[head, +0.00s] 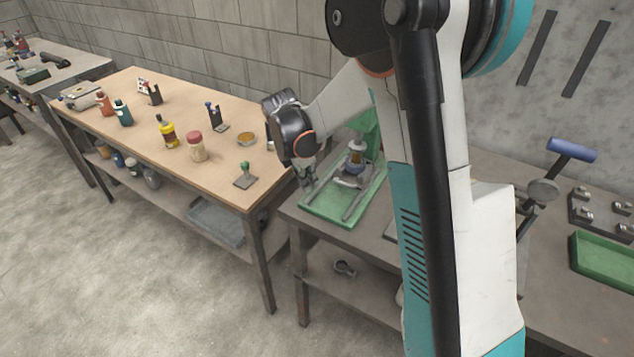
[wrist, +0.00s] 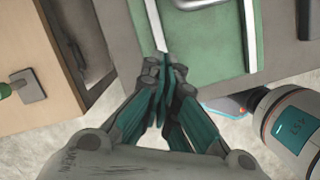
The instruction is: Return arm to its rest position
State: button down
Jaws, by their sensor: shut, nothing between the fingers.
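My gripper (head: 308,184) hangs at the end of my arm in the head view, over the left edge of the grey table by the green tray (head: 318,210). In the wrist view my gripper (wrist: 166,66) has its fingers together with nothing between them. The green tray (wrist: 215,50) lies beyond the fingertips there. My arm stands in front of the tables and hides part of the grey table.
A wooden table (head: 150,95) with several bottles and jars stands at the left. Open floor (head: 120,270) lies in front.

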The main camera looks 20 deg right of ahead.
jog(key=p+v, duration=0.2)
jog(key=v, duration=0.6)
jog(key=s+r+m+t+y, duration=0.2)
jog(key=s+r+m+t, duration=0.1)
jog(key=s+r+m, duration=0.85)
jog(key=s+a+m+t, duration=0.1)
jog(key=s+m+t, duration=0.1)
jog(key=s+m, duration=0.2)
jog(key=s+a+f+m+t+y, duration=0.1)
jog(key=s+m, duration=0.3)
jog(key=s, duration=0.5)
jog(key=shift+s+a+f+t, duration=0.25)
jog(key=shift+s+t, duration=0.05)
jog(key=shift+t, duration=0.1)
